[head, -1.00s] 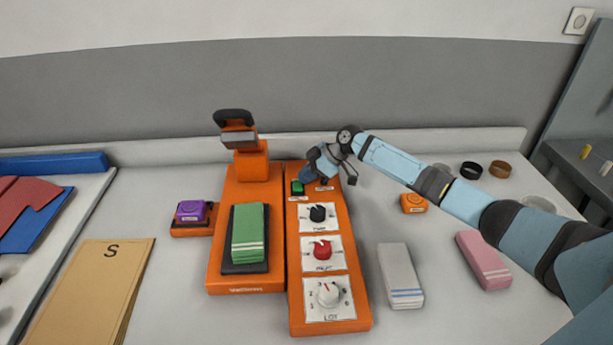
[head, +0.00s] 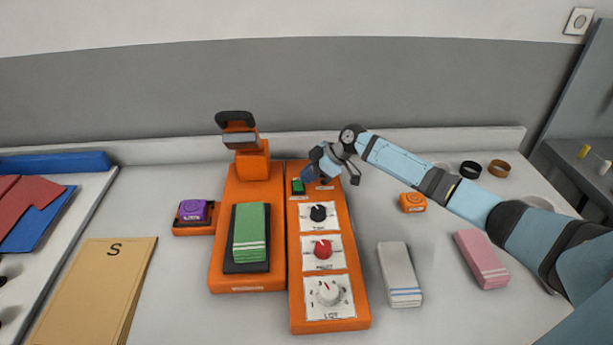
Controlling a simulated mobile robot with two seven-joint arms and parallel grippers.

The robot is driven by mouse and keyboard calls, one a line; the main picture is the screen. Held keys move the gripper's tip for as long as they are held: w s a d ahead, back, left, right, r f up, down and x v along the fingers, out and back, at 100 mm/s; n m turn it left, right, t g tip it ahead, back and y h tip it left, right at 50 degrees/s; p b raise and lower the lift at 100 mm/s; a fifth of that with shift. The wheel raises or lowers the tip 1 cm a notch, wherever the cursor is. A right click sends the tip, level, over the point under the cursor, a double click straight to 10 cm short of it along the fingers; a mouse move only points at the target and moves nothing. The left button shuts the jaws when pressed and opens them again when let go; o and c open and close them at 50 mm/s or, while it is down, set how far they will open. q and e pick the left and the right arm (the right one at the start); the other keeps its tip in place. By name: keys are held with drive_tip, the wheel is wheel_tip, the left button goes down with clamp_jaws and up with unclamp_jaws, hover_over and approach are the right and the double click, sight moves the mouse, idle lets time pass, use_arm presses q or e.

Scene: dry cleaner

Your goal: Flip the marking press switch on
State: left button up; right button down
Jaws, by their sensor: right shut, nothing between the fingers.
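The orange marking press (head: 222,270) stands in the middle of the counter, with a folded green cloth (head: 249,235) on its dark pad. Its control panel (head: 346,320) lies along its right side, with a black knob (head: 318,212), a red knob (head: 322,248) and a white knob (head: 329,292). A small green switch (head: 298,187) sits at the panel's far end. My right gripper (head: 309,177) is shut and empty, just right of and close to the switch; I cannot tell whether it touches. My left gripper is not in view.
A purple block (head: 193,210) on an orange base stands left of the press. A white folded cloth (head: 400,275), a pink one (head: 481,260) and an orange block (head: 413,202) lie to the right. A tan folder (head: 90,290) lies front left.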

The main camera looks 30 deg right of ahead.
drive_tip(key=b+v, duration=0.1)
drive_tip(key=v, duration=1.2)
drive_tip(key=shift+r, duration=0.1)
